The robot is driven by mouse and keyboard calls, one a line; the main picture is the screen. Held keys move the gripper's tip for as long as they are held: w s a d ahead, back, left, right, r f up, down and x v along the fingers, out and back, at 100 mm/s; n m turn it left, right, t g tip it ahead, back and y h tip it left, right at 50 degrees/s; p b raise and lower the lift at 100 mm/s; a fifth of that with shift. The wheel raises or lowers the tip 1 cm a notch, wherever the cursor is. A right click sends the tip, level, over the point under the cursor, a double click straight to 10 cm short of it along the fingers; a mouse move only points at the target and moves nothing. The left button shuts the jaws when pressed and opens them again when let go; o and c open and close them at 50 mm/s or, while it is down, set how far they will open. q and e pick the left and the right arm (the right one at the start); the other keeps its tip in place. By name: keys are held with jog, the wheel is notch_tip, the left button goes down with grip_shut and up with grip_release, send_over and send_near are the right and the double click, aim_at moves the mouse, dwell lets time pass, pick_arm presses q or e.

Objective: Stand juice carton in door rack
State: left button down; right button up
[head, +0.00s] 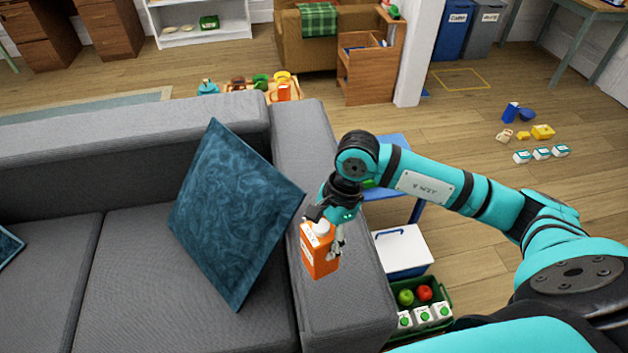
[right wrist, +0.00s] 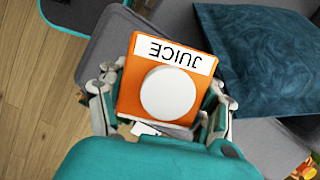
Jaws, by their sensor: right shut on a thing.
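The juice carton (head: 317,255) is orange with a white round cap and a white label. In the head view it is upright at the right armrest of the grey sofa. My right gripper (head: 338,238) is shut on it from above. In the right wrist view the carton (right wrist: 150,98) sits between both fingers, with its cap and the word JUICE facing the camera. I cannot tell whether its base touches the armrest. No door rack can be made out. My left gripper is not in view.
The grey sofa (head: 150,290) bears a blue cushion (head: 235,210) close left of the carton. Right of the armrest are a white-lidded box (head: 403,250) and a green crate (head: 447,290) with apples and small cartons. Several items lie on the floor at right.

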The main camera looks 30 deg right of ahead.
jog(key=m, duration=0.1)
jog(key=d+f+m+t, duration=0.1)
jog(key=m, duration=0.1)
jog(key=shift+w+d+f, duration=0.1)
jog(key=shift+d+f, duration=0.05)
jog(key=shift+d, duration=0.15)
jog(key=shift+w+d+f+m, duration=0.1)
jog(key=shift+w+d+m, duration=0.1)
jog(key=shift+w+m, duration=0.1)
jog(key=w+d+f+b, duration=0.2)
jog(key=w+d+b, duration=0.1)
jog(key=w, duration=0.4)
jog(key=w+d+f+b, duration=0.3)
jog(key=w+d, duration=0.1)
jog(key=w, duration=0.2)
jog(key=shift+w, duration=0.35)
jog(key=o, duration=1.7)
jog(key=shift+f, duration=0.1)
